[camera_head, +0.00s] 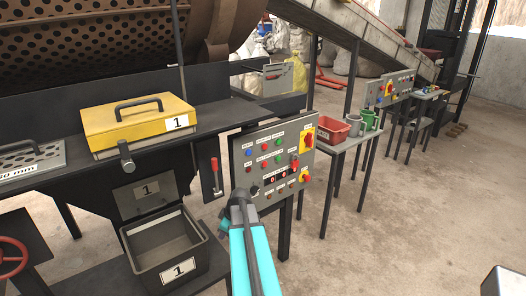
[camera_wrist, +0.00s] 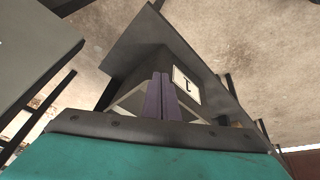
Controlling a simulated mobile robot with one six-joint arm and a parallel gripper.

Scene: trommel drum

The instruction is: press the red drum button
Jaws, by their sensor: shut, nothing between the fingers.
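The grey control panel (camera_head: 248,152) stands tilted in the middle of the head view, with rows of blue, green and red buttons. Several round red buttons show on it, one of them in the middle row (camera_head: 264,147). The labels are too small to read, so I cannot tell which is the drum button. My gripper (camera_head: 241,193) is in front of the panel's lower left corner and covers part of it. I cannot tell whether it touches the panel. In the wrist view its two purple fingers (camera_wrist: 161,96) are together, with nothing between them.
A yellow lid (camera_head: 140,122) marked 1 lies on the dark frame at left. Below it stands a grey bin (camera_head: 135,240) marked 1. A red-handled lever (camera_head: 215,170) hangs left of the panel. A red tray (camera_head: 333,133) stands on a table at right.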

